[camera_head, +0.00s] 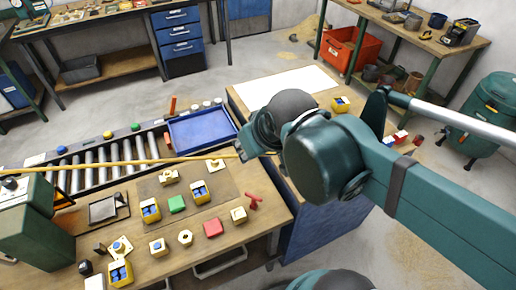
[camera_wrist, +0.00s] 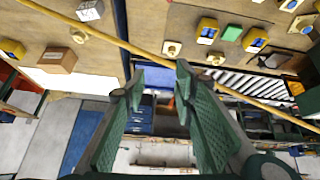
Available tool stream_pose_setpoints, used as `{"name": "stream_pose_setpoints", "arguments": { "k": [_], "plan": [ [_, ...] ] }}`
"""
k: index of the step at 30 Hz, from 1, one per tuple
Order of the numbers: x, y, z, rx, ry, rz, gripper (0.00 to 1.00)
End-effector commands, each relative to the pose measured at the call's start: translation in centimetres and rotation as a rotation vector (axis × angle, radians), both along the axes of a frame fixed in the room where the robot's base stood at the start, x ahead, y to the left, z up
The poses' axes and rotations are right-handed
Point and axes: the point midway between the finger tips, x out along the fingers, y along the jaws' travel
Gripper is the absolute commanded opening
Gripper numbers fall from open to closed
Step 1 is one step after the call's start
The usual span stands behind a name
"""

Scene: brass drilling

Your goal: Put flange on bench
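The wooden bench (camera_head: 220,262) fills the lower left of the head view. A pale brass piece with a square base and round boss (camera_head: 215,165), which looks like a flange, sits on it near the blue tray. A similar brass piece (camera_head: 168,177) lies to its left. I cannot tell which one is the task's flange. My gripper (camera_wrist: 162,72) is open, with nothing between its fingers. In the head view its fingers are mostly hidden behind my arm.
A blue tray (camera_head: 203,130) and a roller conveyor (camera_head: 100,165) lie along the bench's back. A white sheet (camera_head: 290,84) leaves clear room on the right.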

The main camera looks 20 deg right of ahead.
Motion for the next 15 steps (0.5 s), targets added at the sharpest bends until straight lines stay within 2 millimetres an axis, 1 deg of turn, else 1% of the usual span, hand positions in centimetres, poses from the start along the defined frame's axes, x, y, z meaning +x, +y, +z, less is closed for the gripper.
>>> {"name": "stream_pose_setpoints", "arguments": {
  "k": [1,3,6,15],
  "plan": [
    [-0.4,-0.6,-0.1,0.014,-0.009,-0.030,0.28],
    [-0.7,-1.1,-0.1,0.030,-0.021,-0.061,0.28],
    [-1.1,-1.5,-0.2,0.045,-0.030,-0.089,0.28],
    [-1.2,-1.7,-0.1,0.054,-0.036,-0.103,0.28]
  ]
}}
